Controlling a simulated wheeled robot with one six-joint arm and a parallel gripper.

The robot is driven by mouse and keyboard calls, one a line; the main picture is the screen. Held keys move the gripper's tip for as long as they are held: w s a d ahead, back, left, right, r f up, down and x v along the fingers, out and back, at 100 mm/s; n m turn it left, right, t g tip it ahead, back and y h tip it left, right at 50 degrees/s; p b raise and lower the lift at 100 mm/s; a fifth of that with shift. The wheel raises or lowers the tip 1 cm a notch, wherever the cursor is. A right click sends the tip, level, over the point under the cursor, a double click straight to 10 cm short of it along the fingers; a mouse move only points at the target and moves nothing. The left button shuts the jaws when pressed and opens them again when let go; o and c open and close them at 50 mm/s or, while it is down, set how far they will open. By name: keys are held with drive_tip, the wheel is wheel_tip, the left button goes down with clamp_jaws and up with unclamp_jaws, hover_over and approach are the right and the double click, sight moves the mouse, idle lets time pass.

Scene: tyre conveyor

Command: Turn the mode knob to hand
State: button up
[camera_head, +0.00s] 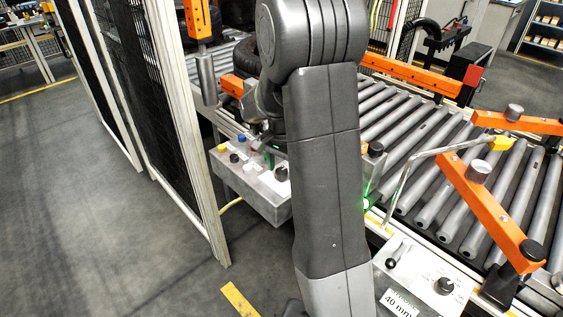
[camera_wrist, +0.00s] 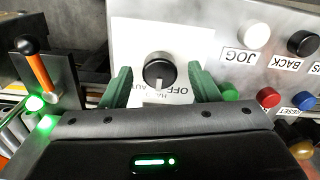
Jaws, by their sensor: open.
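The mode knob (camera_wrist: 159,69) is a round black knob with a pale pointer line, on a white label plate of the grey control panel (camera_wrist: 205,15). Its pointer line points down in the wrist view, towards the lettering. OFF shows right of the pointer; the other words under the knob are small and partly hidden. My gripper (camera_wrist: 160,80) is open, with one green finger left of the knob and one right of it, gaps showing on both sides. In the head view my arm hides most of the gripper; the control panel (camera_head: 240,188) shows beside it.
Right of the knob are a white JOG button (camera_wrist: 257,33), a black BACK button (camera_wrist: 302,43), and red (camera_wrist: 267,97) and blue (camera_wrist: 303,100) buttons. A lever with a black and orange handle (camera_wrist: 35,62) stands left. A mesh fence (camera_head: 150,90) and roller conveyor (camera_head: 420,150) flank my arm.

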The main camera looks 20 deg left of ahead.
sight(282, 170)
wheel_tip(282, 170, up, 14)
idle(0.4)
drive_tip(key=shift+f, duration=0.2)
wheel_tip(282, 170, down, 14)
drive_tip(key=shift+r, duration=0.1)
idle(0.6)
drive_tip(key=shift+r, duration=0.1)
drive_tip(key=shift+f, duration=0.25)
drive_tip(key=shift+r+n, duration=0.15)
drive_tip(key=shift+n, duration=1.15)
drive_tip(key=n+p, duration=0.1)
drive_tip(key=n, duration=0.5)
wheel_tip(282, 170, up, 14)
drive_tip(key=shift+b, duration=0.35)
idle(0.6)
